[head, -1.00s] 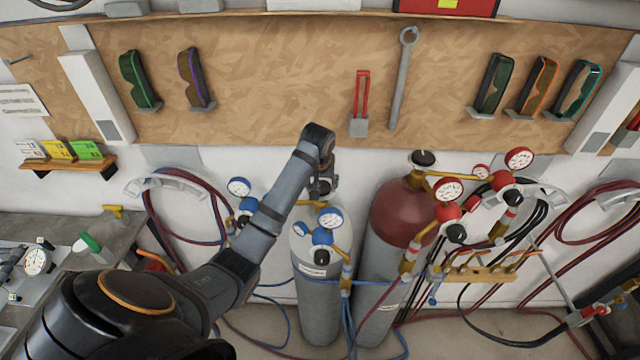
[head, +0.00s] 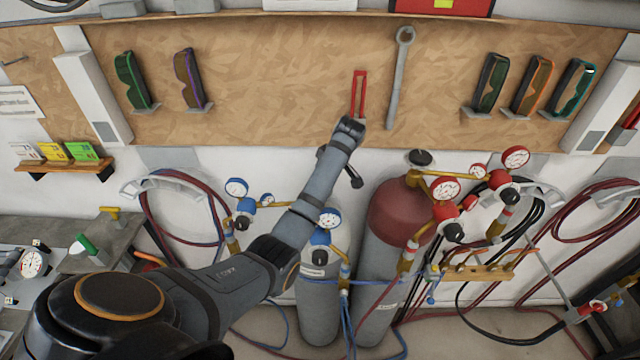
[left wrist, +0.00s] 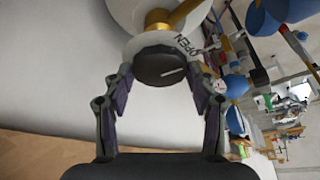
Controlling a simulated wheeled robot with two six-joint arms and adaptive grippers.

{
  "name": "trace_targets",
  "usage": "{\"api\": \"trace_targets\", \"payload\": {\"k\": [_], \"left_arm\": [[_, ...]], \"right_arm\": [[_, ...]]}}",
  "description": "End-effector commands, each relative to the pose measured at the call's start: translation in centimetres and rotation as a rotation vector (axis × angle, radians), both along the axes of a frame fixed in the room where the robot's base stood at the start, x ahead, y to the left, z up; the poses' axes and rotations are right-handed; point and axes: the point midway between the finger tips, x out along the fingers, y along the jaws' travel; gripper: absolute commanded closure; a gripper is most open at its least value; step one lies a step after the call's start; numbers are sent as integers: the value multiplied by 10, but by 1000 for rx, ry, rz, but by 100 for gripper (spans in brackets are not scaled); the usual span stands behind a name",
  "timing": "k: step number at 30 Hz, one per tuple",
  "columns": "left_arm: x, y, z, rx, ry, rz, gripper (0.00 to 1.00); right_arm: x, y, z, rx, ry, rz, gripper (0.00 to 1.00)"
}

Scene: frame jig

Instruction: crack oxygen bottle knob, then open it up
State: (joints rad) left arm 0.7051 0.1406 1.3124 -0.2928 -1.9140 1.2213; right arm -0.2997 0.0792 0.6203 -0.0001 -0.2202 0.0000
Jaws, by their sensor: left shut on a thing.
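The grey oxygen bottle (head: 317,300) with blue gauges (head: 329,219) stands upright against the wall in the head view. My left gripper (left wrist: 160,77) is shut on the knob, one finger on each side. My right gripper is in neither view.
A red-topped bottle (head: 392,215) with red gauges (head: 445,190) stands close on the right. Coiled hoses (head: 165,205) hang on the wall. A wrench (head: 400,80) and a red-handled tool (head: 358,90) hang on the board, the latter partly behind my arm.

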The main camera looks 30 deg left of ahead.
Motion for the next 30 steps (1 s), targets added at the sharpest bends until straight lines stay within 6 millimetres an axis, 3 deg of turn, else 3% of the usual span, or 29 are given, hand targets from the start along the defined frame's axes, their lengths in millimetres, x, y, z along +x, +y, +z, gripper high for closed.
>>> {"api": "trace_targets", "payload": {"k": [12, 30], "left_arm": [[4, 0, 2, 0, -5, 249, 74], [4, 0, 2, -1, -6, 316, 74]], "right_arm": [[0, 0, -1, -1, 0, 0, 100], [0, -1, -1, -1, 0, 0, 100]]}}
